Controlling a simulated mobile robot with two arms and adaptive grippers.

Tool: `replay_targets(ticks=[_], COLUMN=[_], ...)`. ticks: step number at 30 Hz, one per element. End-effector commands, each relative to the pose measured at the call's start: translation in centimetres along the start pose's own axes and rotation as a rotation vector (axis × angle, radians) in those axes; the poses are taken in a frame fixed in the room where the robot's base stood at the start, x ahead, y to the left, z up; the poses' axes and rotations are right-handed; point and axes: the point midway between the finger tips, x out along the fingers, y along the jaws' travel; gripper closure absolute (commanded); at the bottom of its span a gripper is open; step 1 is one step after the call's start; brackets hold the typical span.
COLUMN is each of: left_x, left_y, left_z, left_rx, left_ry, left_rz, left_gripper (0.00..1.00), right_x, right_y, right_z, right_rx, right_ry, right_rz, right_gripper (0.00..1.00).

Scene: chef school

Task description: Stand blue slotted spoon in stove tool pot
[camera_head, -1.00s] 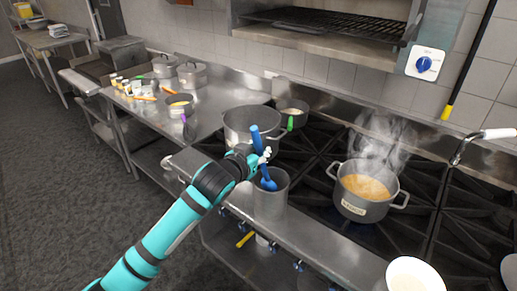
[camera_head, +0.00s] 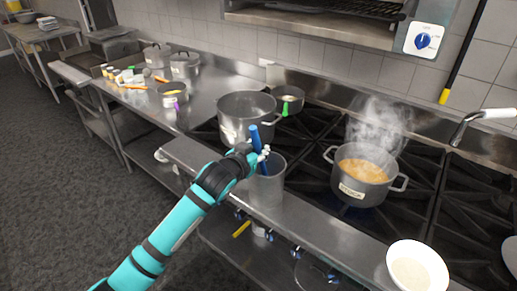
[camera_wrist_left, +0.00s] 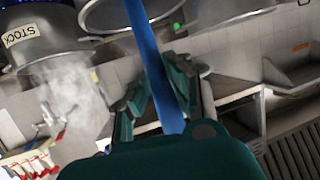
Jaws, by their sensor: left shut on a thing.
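The blue slotted spoon (camera_head: 255,136) is held by my left gripper (camera_head: 264,154), which is shut on its handle. The handle's top end sticks up above the fingers. The spoon's lower end is down inside the grey metal tool pot (camera_head: 267,187), hidden by its wall. The spoon leans slightly. The pot stands on the steel ledge at the stove's front edge. In the left wrist view, the blue handle (camera_wrist_left: 146,45) runs between the two teal fingers (camera_wrist_left: 160,92). My right gripper is not in view.
A large pot (camera_head: 245,112) stands just behind the tool pot. A steaming soup pot (camera_head: 365,172) is on the stove at right. A white bowl (camera_head: 417,268) sits at the front right. Several containers and pots stand on the left counter (camera_head: 215,95).

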Motion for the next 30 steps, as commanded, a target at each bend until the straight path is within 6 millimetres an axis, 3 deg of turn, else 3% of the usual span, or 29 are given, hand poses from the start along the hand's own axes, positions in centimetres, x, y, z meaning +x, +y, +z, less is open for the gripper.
replay_targets(ticks=[4,5,11,22,30], left_x=[0.0,0.0,0.0,-0.6,-5.0], left_y=[0.0,0.0,0.0,0.0,0.0], left_z=[0.0,0.0,0.0,0.0,0.1], left_rx=[0.000,0.000,0.000,0.000,0.000], left_ry=[0.000,0.000,0.000,-0.001,0.000], left_rz=[0.000,0.000,0.000,0.000,0.001], left_gripper=[1.00,0.83,0.57,0.57,0.57], right_x=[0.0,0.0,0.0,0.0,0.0], right_y=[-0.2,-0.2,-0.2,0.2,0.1], right_z=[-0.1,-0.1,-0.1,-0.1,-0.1], right_rx=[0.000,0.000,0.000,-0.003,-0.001], right_ry=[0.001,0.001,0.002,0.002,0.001], right_rz=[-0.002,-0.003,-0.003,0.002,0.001], right_gripper=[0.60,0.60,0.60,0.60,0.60])
